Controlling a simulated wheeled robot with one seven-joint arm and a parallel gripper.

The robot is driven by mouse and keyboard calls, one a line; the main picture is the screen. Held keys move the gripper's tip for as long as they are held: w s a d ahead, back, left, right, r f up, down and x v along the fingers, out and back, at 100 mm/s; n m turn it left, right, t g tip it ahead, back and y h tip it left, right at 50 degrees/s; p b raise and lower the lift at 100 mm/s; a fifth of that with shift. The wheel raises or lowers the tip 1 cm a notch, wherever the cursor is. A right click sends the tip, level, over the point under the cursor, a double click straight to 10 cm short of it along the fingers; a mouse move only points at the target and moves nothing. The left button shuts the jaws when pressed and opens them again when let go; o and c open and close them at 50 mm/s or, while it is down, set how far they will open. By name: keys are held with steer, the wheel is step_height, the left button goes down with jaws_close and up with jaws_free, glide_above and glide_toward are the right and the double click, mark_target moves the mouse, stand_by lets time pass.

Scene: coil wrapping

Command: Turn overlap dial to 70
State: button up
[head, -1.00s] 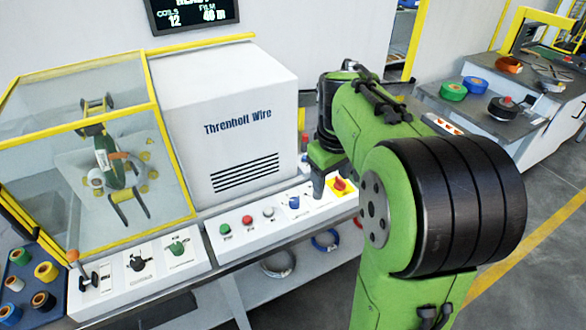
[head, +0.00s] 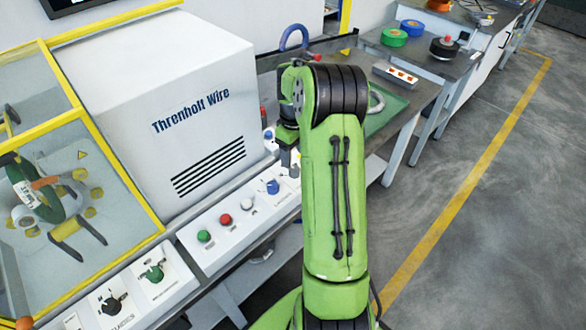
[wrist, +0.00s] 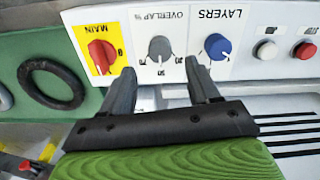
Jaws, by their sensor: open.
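The overlap dial (wrist: 160,48) is a grey knob on a white plate labelled "OVERLAP %" in the wrist view. The plate appears upside down there. The dial's exact setting is too small to read. My gripper (wrist: 160,69) is open and empty, its two fingers apart, one toward each side of the dial in the picture. I cannot tell how far the fingertips are from the panel. In the head view my gripper (head: 290,162) is at the panel's far end, and my arm hides the overlap dial.
The blue layers dial (wrist: 216,47) is right of the overlap dial in the wrist view; the red main switch (wrist: 101,52) on yellow is left. White (wrist: 265,49) and red (wrist: 305,50) buttons lie farther right. The white machine housing (head: 160,100) stands behind the panel.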

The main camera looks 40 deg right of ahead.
mark_target(294, 168)
step_height(294, 168, down, 6)
steer(key=shift+s+r+b, duration=0.1)
steer(key=shift+b, duration=0.35)
steer(key=c, duration=1)
steer(key=shift+c, duration=0.2)
steer(key=shift+m, duration=0.4)
steer(key=m, duration=0.5)
steer(key=shift+m+p, duration=0.3)
steer(key=shift+p, duration=0.05)
steer(key=m, duration=0.5)
steer(key=shift+m, duration=0.4)
